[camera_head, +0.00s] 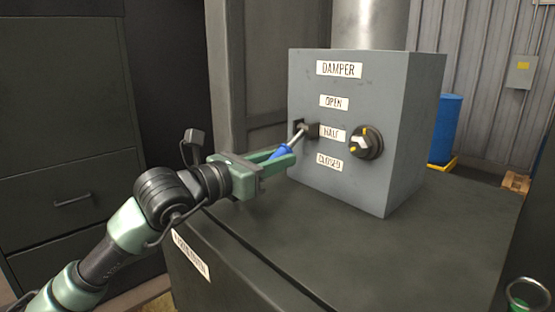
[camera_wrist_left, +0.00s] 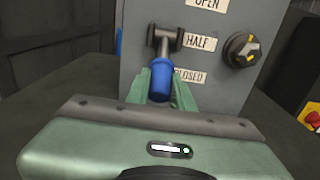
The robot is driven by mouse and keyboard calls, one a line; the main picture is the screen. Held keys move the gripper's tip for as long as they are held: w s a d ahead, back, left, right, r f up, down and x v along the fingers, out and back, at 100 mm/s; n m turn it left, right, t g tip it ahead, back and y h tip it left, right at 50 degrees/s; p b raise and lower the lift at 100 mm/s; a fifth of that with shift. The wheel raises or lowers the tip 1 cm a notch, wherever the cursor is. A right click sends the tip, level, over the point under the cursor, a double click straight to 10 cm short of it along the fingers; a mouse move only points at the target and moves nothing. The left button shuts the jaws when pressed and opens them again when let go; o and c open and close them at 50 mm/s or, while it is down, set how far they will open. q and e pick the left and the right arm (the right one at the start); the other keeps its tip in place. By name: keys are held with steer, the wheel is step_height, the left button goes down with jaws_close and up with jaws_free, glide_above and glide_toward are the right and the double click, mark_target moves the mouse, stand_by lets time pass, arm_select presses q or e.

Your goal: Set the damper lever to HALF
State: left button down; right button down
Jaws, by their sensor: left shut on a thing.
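The damper lever has a metal shaft (camera_head: 297,136) and a blue grip (camera_head: 281,152). It comes out of a dark slot on the front of the grey DAMPER box (camera_head: 395,120). The labels OPEN (camera_head: 334,101), HALF (camera_head: 333,134) and CLOSED (camera_head: 329,161) run down the front, right of the slot. In the left wrist view, the shaft meets the box beside HALF (camera_wrist_left: 199,43), and the blue grip (camera_wrist_left: 160,80) appears lower, left of CLOSED. My left gripper (camera_head: 283,160) is shut on the blue grip; its fingers hide part of it. My right gripper is not in view.
A black knob with yellow marks (camera_head: 366,142) sits right of the labels. The box stands on a dark cabinet top (camera_head: 400,245), bare in front. A blue drum (camera_head: 445,128) stands behind at right. A red button on yellow (camera_wrist_left: 312,118) shows in the left wrist view.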

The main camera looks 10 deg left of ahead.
arm_select(q)
steer(key=shift+s+a+r+g+y+p, duration=0.15)
steer(key=shift+r+g+y+p, duration=0.15)
steer(key=shift+r+p, duration=0.3)
steer(key=r+g+y+p, duration=0.1)
steer(key=p, duration=0.2)
steer(key=r+g+y+p, duration=0.1)
steer(key=r+g+p, duration=0.1)
steer(key=p, duration=0.1)
steer(key=shift+s+a, duration=0.2)
steer(key=shift+s, duration=0.15)
steer(key=shift+r+g+y+p, duration=0.25)
steer(key=shift+g+p, duration=0.45)
steer(key=shift+p, duration=0.35)
steer(key=shift+f, duration=0.1)
steer(key=c, duration=1.2)
jaws_free()
steer(key=shift+c, duration=0.2)
steer(key=b+v, duration=0.3)
steer(key=v, duration=0.5)
